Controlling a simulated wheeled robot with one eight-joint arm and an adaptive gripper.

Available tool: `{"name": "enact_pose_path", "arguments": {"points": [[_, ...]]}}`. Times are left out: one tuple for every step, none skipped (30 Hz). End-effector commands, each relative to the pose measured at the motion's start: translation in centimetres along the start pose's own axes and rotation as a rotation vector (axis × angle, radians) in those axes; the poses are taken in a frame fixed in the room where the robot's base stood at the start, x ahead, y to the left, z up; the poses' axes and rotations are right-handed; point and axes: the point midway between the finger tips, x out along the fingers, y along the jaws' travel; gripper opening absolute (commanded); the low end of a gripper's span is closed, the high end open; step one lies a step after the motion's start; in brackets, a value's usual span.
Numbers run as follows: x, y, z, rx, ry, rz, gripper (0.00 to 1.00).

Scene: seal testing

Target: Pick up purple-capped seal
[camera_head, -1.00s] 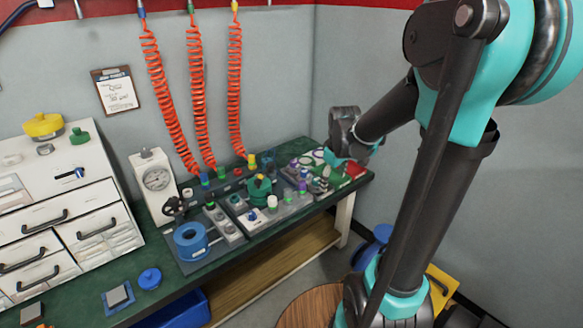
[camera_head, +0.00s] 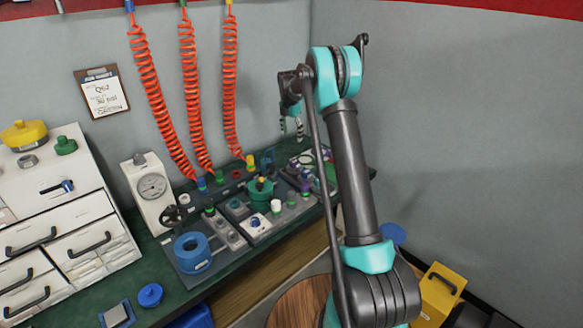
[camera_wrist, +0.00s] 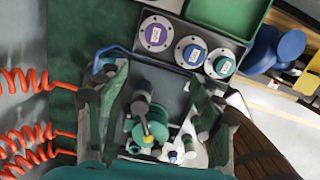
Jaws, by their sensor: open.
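In the wrist view, several small fittings stand low between my fingers. Purple pieces (camera_head: 294,163) also show on the bench in the head view, partly behind my arm. My gripper (camera_wrist: 155,82) is open and empty above the bench, its fingers on either side of the green piece in the picture. In the head view my gripper (camera_head: 291,122) hangs above the bench's far end.
Round labelled discs with purple (camera_wrist: 156,33), blue (camera_wrist: 190,52) and green (camera_wrist: 221,65) centres sit in a dark tray beyond my fingers. Orange coiled hoses (camera_head: 190,95) hang along the wall at the left.

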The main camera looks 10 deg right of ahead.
Motion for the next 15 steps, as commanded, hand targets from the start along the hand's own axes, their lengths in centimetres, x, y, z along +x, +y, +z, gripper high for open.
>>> {"name": "enact_pose_path", "arguments": {"points": [[0.5, 0.6, 0.2, -0.036, 0.002, -0.005, 0.66], [0.7, 0.8, 0.3, -0.054, 0.003, -0.007, 0.66], [0.8, 1.1, 0.4, -0.074, 0.003, -0.009, 0.66], [1.0, 1.2, 0.5, -0.085, 0.004, -0.011, 0.66], [1.1, 1.3, 0.5, -0.094, 0.004, -0.011, 0.66], [1.4, 1.4, 0.6, -0.100, 0.004, -0.012, 0.66], [1.7, 1.4, 0.6, -0.103, 0.005, -0.012, 0.66], [2.0, 1.4, 0.6, -0.104, 0.005, -0.012, 0.66], [2.6, 1.4, 0.6, -0.104, 0.005, -0.012, 0.66], [3.1, 1.4, 0.6, -0.104, 0.005, -0.012, 0.66], [3.7, 1.4, 0.6, -0.103, 0.005, -0.012, 0.66], [4.5, 1.4, 0.6, -0.103, 0.005, -0.012, 0.66], [5.1, 1.3, 0.6, -0.103, 0.005, -0.012, 0.66], [5.7, 1.3, 0.6, -0.103, 0.005, -0.012, 0.66], [6.5, 1.3, 0.6, -0.102, 0.005, -0.012, 0.66]]}}
